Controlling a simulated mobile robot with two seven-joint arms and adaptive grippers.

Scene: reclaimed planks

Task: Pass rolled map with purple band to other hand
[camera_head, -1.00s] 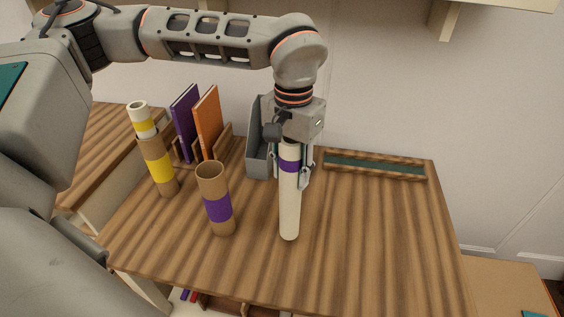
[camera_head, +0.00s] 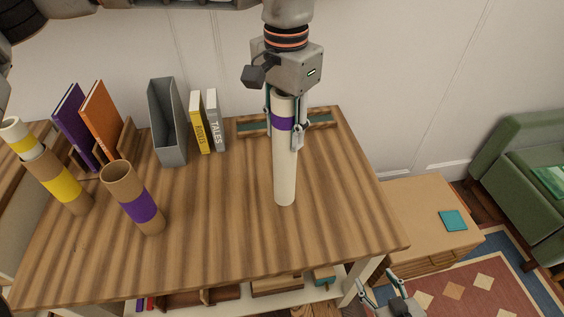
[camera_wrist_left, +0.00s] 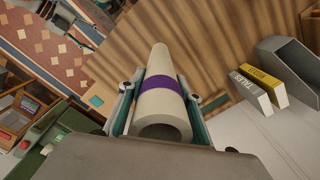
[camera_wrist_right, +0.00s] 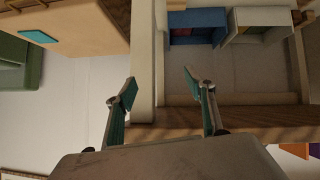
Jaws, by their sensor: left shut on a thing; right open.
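The rolled map with the purple band (camera_head: 285,165) is a cream tube held upright over the table, near its middle. It also shows in the left wrist view (camera_wrist_left: 158,108), pointing away from the camera. My left gripper (camera_head: 284,132) is shut on it near its upper end, around the purple band.
On the plank table (camera_head: 225,230) stand a cardboard tube with a purple band (camera_head: 138,205), a yellow-banded tube holding a map (camera_head: 62,187), books (camera_head: 102,122), a grey file holder (camera_head: 167,130) and a tray (camera_head: 318,122). A low cabinet (camera_head: 425,215) is at right.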

